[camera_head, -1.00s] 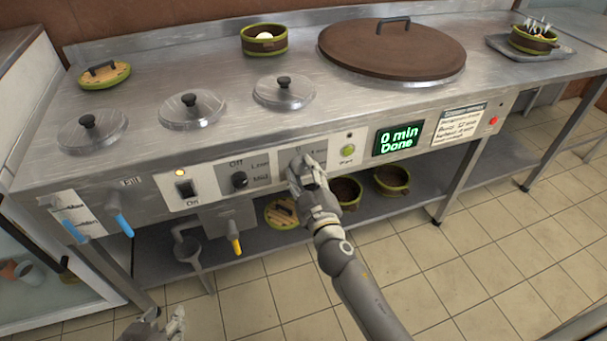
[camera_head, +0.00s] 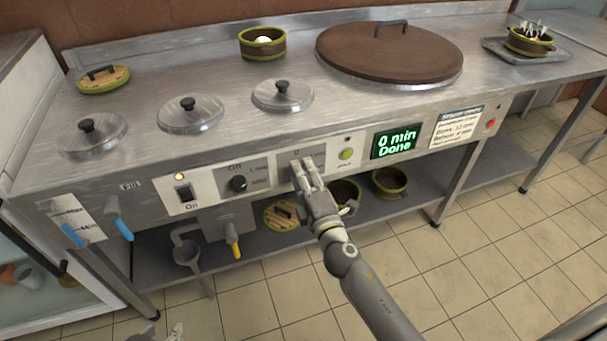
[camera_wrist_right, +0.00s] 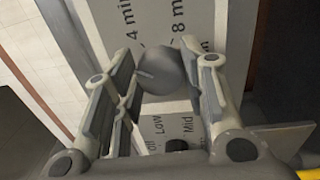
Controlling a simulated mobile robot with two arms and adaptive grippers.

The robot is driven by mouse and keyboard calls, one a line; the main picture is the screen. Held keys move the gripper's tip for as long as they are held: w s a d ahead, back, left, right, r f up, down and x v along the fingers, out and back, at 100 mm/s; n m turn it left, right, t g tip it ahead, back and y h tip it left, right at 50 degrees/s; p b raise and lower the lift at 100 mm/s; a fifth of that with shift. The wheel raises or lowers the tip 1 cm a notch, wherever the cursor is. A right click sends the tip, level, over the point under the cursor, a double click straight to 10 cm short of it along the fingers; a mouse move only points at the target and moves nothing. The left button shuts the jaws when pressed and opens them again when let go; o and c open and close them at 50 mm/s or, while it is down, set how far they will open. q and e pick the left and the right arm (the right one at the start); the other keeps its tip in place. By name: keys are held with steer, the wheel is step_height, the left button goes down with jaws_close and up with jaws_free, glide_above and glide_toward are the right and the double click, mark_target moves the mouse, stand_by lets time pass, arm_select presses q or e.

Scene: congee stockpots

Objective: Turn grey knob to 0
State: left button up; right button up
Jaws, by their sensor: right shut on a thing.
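The grey knob (camera_wrist_right: 165,70) is round with a light pointer line on its left side in the right wrist view, near the printed 4 min and 8 min. I cannot tell which mark it points to. In the head view my right gripper (camera_head: 304,167) covers the knob, just below the printed 0. My right gripper (camera_wrist_right: 160,75) has its fingers on both sides of the knob and is shut on it. Part of my left gripper (camera_head: 172,333) shows at the bottom edge of the head view; its fingers are too cut off to judge.
A black knob (camera_head: 238,184) with Off, Low and Mid marks sits left of the timer panel. A green button (camera_head: 346,154) and a display (camera_head: 395,142) reading "0 min Done" are to the right. Bowls (camera_head: 390,181) stand on the lower shelf.

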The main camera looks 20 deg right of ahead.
arm_select(q)
steer(key=s+a+f+g+y+p, duration=0.1)
steer(key=s+a+f+g, duration=0.1)
steer(key=s+g, duration=0.2)
steer(key=s, duration=0.3)
steer(key=shift+s+a, duration=0.15)
steer(key=shift+s, duration=0.05)
arm_select(e)
steer(key=n, duration=0.6)
steer(key=shift+n+y, duration=0.3)
steer(key=shift+n, duration=0.1)
steer(key=o, duration=1)
steer(key=shift+r, duration=0.1)
arm_select(q)
steer(key=shift+f, duration=0.1)
arm_select(e)
steer(key=shift+s, duration=0.1)
steer(key=s, duration=1.2)
steer(key=shift+d+f, duration=0.35)
steer(key=shift+d, duration=0.05)
steer(key=shift+w, duration=0.1)
